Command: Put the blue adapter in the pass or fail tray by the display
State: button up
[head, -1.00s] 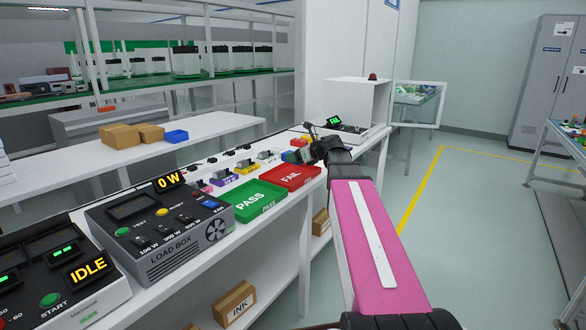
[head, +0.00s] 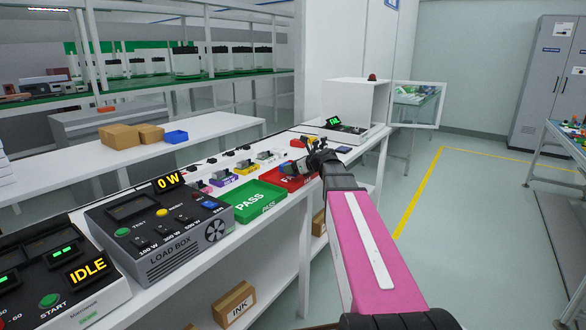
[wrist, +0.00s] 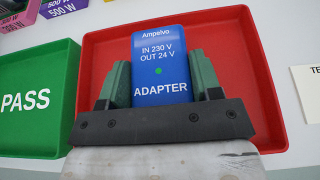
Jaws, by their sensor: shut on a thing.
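The blue adapter (wrist: 160,60), labelled "ADAPTER", is in the wrist view between the green-grey fingers of my gripper (wrist: 161,82), which is shut on it. The adapter is over the inside of the red tray (wrist: 268,105); I cannot tell whether it touches the tray floor. In the head view my gripper (head: 300,166) is at the red FAIL tray (head: 284,184) and largely covers the adapter. The green PASS tray (head: 250,203) is just left of it and also shows in the wrist view (wrist: 30,100). A small display (head: 333,122) with green text stands behind, too small to read surely.
The load box (head: 160,228) reads "0 W" and stands left of the trays. Several small coloured holders (head: 224,181) with items line the bench behind the trays. A white cabinet with an open door (head: 420,104) stands at the far end. Both trays otherwise look empty.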

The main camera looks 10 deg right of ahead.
jog(key=shift+f, duration=0.45)
jog(key=shift+s+f, duration=0.15)
jog(key=shift+f, duration=0.1)
jog(key=o, duration=1.1)
jog(key=shift+o, duration=0.2)
jog(key=shift+r, duration=0.3)
jog(key=shift+s+d+r, duration=0.1)
jog(key=shift+s+r, duration=0.05)
jog(key=shift+r, duration=0.15)
jog(key=v, duration=1.1)
jog(key=shift+d+r, duration=0.2)
jog(key=shift+r, duration=0.15)
